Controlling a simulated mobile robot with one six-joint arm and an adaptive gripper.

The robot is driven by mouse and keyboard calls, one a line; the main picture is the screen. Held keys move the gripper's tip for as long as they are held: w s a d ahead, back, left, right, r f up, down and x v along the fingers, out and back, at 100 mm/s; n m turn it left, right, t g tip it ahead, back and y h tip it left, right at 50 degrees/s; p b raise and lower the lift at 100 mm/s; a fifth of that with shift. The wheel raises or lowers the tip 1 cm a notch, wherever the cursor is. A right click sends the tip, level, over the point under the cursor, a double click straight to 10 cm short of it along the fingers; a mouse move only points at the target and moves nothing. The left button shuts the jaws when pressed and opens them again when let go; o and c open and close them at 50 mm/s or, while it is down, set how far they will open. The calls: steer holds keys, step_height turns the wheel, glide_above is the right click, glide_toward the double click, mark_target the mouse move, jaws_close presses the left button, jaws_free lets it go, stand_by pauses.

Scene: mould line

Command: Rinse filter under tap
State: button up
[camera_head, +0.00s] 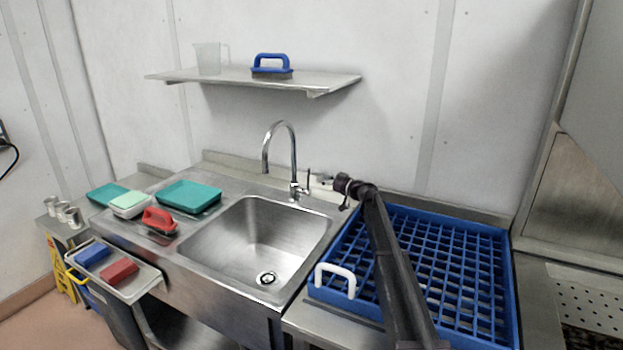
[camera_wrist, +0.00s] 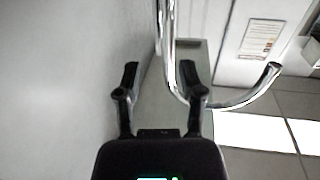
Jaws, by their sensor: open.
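The chrome tap (camera_head: 292,150) stands at the back of the steel sink (camera_head: 245,245), its spout arching over the basin. A small lever (camera_head: 307,182) rises on its right side. My gripper (camera_head: 320,179) is small and partly hidden by my wrist in the head view, close to the right of this lever. In the wrist view my gripper (camera_wrist: 159,75) is open, its two fingers apart. The tap's curved pipe (camera_wrist: 230,107) shows beyond the fingers there; I cannot tell whether anything touches. No filter can be made out in either view, and no water stream shows.
A blue rack (camera_head: 485,300) with a white handle (camera_head: 335,279) lies right of the sink, under my arm. Teal trays (camera_head: 188,196) and a red-handled brush (camera_head: 159,220) lie on the left drainboard. A wall shelf (camera_head: 330,82) hangs above. The basin is empty.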

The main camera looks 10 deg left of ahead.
stand_by(0.4)
glide_above(309, 189)
steer(key=shift+w, duration=0.1)
stand_by(0.5)
jaws_close()
